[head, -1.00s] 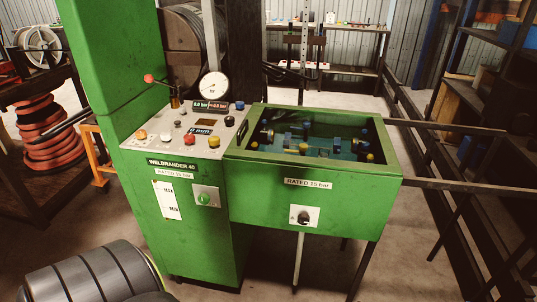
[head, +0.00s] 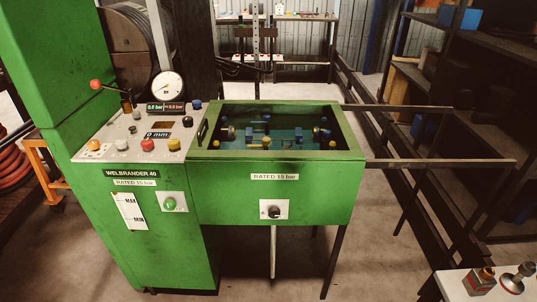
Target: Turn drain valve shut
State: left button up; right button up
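A black knob (head: 274,212) sits on a white square plate on the front of the green tank (head: 340,205), below the "RATED 15 bar" label. It looks like the drain valve, though its marks are too small to read. A thin pale pipe (head: 273,252) hangs below it. A green round knob (head: 170,205) is on another white plate on the cabinet (head: 160,245) to the left. Neither of my grippers shows in the head view.
The control panel has a pressure gauge (head: 168,86), a red-ball lever (head: 96,85) and several buttons. Dark rails (head: 440,162) stick out right of the tank. A white table (head: 455,285) with small fittings stands at bottom right. Floor before the tank is clear.

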aim_at(274, 213)
jog(key=i+j+z, duration=0.25)
jog(key=j, duration=0.3)
jog(key=i+j+z, duration=0.25)
jog(key=i+j, duration=0.15)
jog(key=j, duration=0.25)
